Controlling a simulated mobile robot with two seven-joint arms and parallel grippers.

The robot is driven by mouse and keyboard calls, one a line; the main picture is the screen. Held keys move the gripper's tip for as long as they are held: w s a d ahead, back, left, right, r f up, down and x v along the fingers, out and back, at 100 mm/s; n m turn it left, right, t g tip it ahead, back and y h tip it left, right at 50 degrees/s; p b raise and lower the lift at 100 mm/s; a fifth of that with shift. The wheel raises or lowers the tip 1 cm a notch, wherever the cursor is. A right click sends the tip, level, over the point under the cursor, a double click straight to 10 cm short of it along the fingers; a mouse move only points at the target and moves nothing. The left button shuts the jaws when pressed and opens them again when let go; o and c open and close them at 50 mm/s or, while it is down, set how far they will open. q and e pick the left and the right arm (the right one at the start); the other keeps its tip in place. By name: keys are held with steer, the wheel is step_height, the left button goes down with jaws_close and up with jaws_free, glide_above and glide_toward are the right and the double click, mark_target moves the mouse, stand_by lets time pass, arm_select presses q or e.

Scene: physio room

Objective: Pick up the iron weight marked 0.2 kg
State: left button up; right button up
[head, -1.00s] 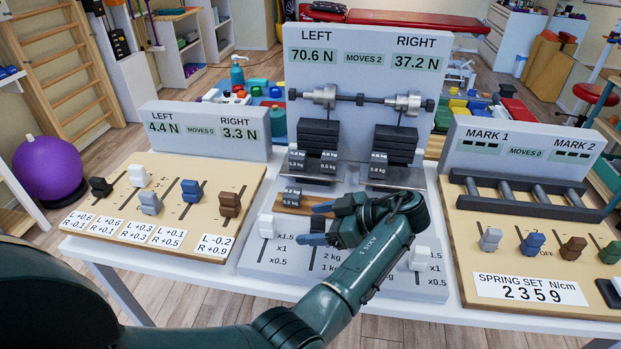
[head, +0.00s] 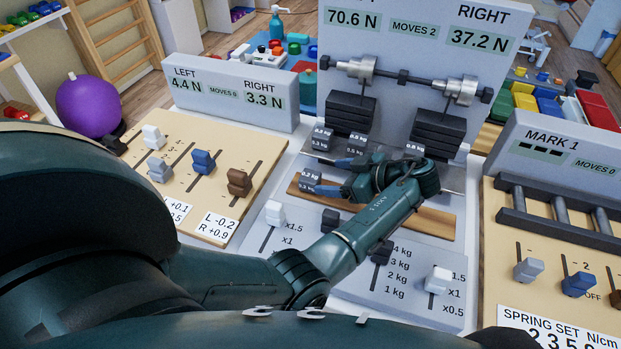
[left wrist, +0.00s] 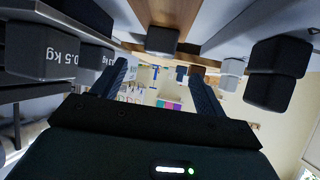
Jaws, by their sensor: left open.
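The iron weight marked 0.2 kg (head: 311,181) is a small dark block at the left end of a wooden strip (head: 437,220) in the head view. My left gripper (head: 337,176) is open and empty, its blue fingers pointing left at the weight from its right side. The fingertips look close to it; I cannot tell whether they touch. In the left wrist view, which looks upside down, a dark block (left wrist: 162,40) on wood shows between and beyond the fingers (left wrist: 160,75); its label is not readable. My right gripper is not in view.
Other dark weights (head: 357,145) stand just behind the strip, one marked 0.5 kg (head: 414,149), below the hanging stacks (head: 440,132). In front are sliders with white (head: 274,212) and black knobs (head: 381,252). A left panel with knobs (head: 203,161) lies beside the strip.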

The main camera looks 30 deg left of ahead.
mark_target(312, 177)
arm_select(q)
steer(key=shift+x, duration=3.15)
steer(key=shift+c, duration=0.2)
steer(key=c, duration=1.3)
steer(key=shift+o, duration=0.2)
steer(key=shift+r, duration=0.1)
